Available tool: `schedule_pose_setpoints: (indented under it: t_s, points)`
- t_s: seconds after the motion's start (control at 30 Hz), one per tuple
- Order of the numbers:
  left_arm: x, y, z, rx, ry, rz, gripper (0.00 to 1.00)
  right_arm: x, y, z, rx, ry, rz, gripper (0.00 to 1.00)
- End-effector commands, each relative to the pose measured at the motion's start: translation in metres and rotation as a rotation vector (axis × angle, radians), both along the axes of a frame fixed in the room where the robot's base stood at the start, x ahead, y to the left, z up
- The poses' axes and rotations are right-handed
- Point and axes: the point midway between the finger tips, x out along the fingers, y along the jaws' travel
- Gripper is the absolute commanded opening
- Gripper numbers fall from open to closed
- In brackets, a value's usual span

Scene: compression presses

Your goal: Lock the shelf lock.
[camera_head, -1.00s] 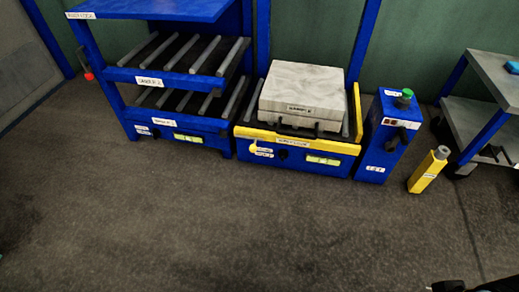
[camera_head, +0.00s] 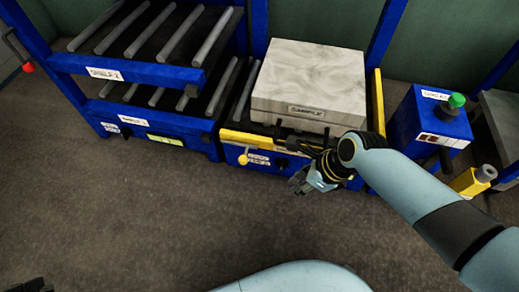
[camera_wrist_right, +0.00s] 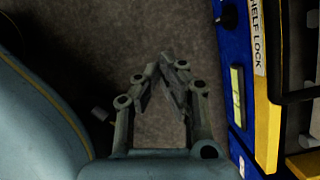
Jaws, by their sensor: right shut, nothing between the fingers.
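The yellow front bar (camera_head: 238,137) of the press cart carries the shelf lock label (camera_wrist_right: 257,38), readable in part in the right wrist view. A small yellow knob (camera_head: 243,159) hangs below the bar's left end in the head view. My right gripper (camera_head: 298,184) is in front of the cart, just below and right of the knob, apart from it. In the right wrist view its fingers (camera_wrist_right: 163,68) meet at the tips with nothing between them, over bare floor beside the cart front. My right arm hides the right part of the bar. A dark piece of my left gripper (camera_head: 28,285) shows at the bottom left.
A grey sample block (camera_head: 312,82) sits on the cart. A blue roller rack (camera_head: 140,66) stands on the left. The floor (camera_head: 150,220) in front is clear.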

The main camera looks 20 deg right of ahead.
Motion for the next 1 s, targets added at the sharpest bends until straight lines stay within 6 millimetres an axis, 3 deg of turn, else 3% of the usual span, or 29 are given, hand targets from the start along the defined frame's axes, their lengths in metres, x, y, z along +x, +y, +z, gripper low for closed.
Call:
schedule_pose_setpoints:
  t_s: [0.13, 0.27, 0.67, 1.0]
  points:
    - [-0.006, -0.001, -0.009, -0.002, 0.013, 0.000, 0.00, 0.036, 0.003, 0.000, 0.007, -0.039, -0.001, 0.00]
    - [-0.009, -0.001, -0.013, -0.003, 0.021, 0.001, 0.00, 0.053, 0.003, 0.006, 0.007, -0.065, 0.000, 0.00]
    - [-0.009, -0.001, -0.014, -0.002, 0.014, 0.001, 0.00, 0.055, 0.004, 0.006, 0.006, -0.067, 0.002, 0.00]
    - [-0.001, -0.001, -0.048, -0.005, -0.153, 0.000, 0.00, 0.060, 0.011, -0.018, 0.006, -0.064, 0.002, 0.00]
